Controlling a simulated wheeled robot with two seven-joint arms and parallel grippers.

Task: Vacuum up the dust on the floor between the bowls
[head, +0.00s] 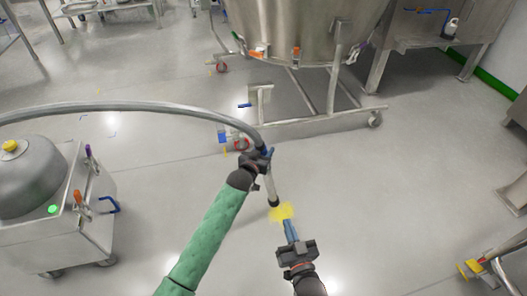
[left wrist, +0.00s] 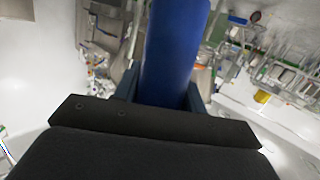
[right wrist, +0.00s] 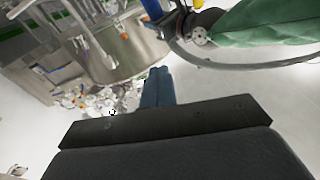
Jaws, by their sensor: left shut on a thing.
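Yellow dust (head: 283,212) lies as a small patch on the grey floor, near the middle of the head view. My left gripper (head: 262,157) is shut on the blue grip of the vacuum wand (head: 271,186), which also fills the middle of the left wrist view (left wrist: 172,50). The wand points down, its dark tip at the left edge of the dust. I cannot tell whether the tip touches the floor. My right gripper (head: 289,230) is shut and empty, its blue fingers together just below the dust; they also show in the right wrist view (right wrist: 157,88). A large steel bowl (head: 300,25) stands behind.
A grey hose (head: 120,106) arches from the wand to the left edge. A wheeled steel unit with a dome (head: 42,180) stands at left. The big bowl's wheeled frame (head: 320,125) is beyond the dust. Steel equipment lines the right edge. Floor right of the dust is clear.

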